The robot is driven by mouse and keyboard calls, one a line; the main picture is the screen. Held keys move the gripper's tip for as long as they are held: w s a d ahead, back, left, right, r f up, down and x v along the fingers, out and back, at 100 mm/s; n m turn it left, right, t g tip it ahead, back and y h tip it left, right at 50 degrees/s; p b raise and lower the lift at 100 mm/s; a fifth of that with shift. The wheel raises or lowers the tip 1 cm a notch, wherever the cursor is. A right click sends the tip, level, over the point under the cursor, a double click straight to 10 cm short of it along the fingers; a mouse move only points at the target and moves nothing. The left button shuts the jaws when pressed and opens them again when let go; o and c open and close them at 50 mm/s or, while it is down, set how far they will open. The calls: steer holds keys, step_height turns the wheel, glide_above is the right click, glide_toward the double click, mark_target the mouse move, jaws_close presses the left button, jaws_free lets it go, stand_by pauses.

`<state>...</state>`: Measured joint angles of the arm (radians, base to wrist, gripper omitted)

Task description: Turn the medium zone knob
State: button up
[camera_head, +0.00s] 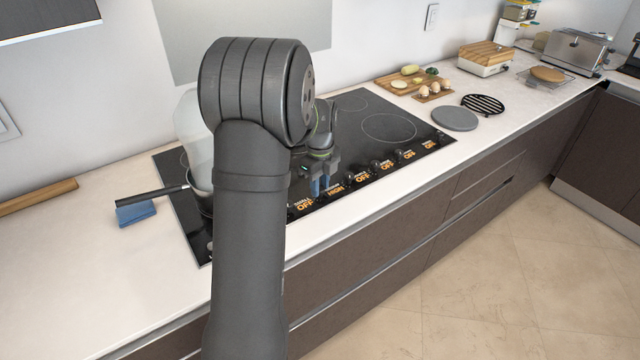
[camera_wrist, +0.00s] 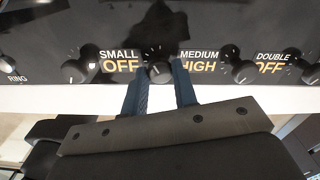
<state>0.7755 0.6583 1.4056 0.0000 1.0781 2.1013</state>
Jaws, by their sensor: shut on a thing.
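The hob's control strip carries a row of dark round knobs with lit labels. The medium zone knob (camera_wrist: 160,72) is in the wrist view, just left of the label "MEDIUM HIGH" (camera_wrist: 198,61). My gripper (camera_wrist: 160,85) has its two blue fingers on either side of this knob and is shut on it. In the head view my gripper (camera_head: 321,187) is at the hob's front edge, between the "SMALL OFF" and "HIGH" labels. The knob is hidden there by the fingers.
Neighbouring knobs stand close on the left (camera_wrist: 75,72) and right (camera_wrist: 243,72); their labels read "OFF". A pot (camera_head: 200,190) with a black handle (camera_head: 155,193) is partly behind my arm. A grey disc (camera_head: 454,118) and food board (camera_head: 408,82) lie right of the hob.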

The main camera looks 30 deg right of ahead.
steer(key=n, duration=0.6)
steer(key=shift+n, duration=0.3)
steer(key=n, duration=0.3)
steer(key=shift+n, duration=0.3)
steer(key=n, duration=0.3)
steer(key=shift+n, duration=0.3)
steer(key=n, duration=0.5)
steer(key=shift+n, duration=2.5)
steer(key=o, duration=1)
